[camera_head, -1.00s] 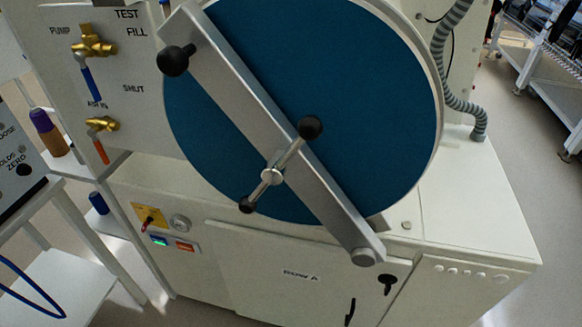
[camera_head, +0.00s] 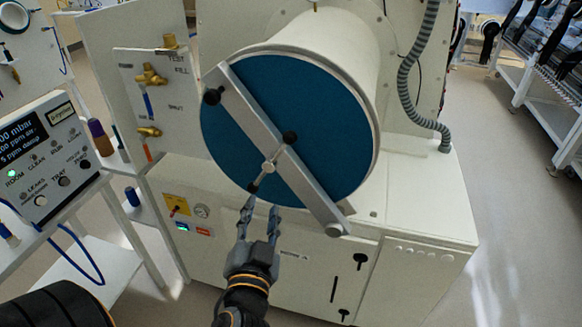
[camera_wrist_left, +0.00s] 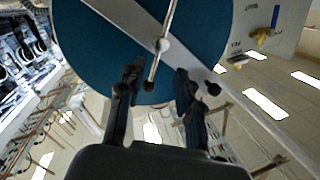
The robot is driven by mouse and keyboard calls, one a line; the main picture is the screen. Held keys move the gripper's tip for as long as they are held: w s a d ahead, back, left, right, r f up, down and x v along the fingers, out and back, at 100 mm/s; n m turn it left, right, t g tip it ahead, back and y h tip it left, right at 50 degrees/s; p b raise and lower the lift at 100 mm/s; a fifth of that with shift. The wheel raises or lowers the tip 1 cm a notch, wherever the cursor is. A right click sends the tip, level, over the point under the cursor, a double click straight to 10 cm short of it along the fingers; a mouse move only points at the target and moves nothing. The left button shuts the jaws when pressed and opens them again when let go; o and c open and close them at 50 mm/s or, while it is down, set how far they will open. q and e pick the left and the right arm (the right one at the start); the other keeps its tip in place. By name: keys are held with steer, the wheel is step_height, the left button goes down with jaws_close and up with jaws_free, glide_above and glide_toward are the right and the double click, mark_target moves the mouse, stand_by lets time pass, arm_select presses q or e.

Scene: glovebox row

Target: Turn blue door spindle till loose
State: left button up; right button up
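The round blue door (camera_head: 325,125) closes the end of a white cylinder; it also shows in the left wrist view (camera_wrist_left: 100,50). A grey clamp bar (camera_head: 240,112) crosses it diagonally. The spindle (camera_head: 268,167) sits on the bar, with a thin tilted cross-handle and a black knob at each end. It also shows in the left wrist view (camera_wrist_left: 161,45). My left gripper (camera_head: 261,207) is open and empty, just below the lower knob in the head view. In the left wrist view its fingers lie either side of the handle's line; contact cannot be told. My right gripper is not in view.
A valve panel (camera_head: 125,75) with brass valves stands left of the door. A grey ribbed hose (camera_head: 405,85) runs down at the right. The white cabinet (camera_head: 400,275) below carries small switches and black latches. Floor at the right is open.

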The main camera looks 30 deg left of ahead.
arm_select(q)
steer(key=p, duration=0.3)
glide_toward(269, 168)
steer(key=x, duration=0.4)
steer(key=p+x, duration=0.2)
steer(key=x, duration=0.3)
steer(key=shift+w+a+r, duration=0.1)
steer(key=shift+w+r, duration=0.05)
steer(key=shift+r, duration=0.05)
steer(key=shift+w+a+f, duration=0.15)
steer(key=shift+w+a, duration=0.1)
steer(key=shift+w, duration=0.25)
jaws_close()
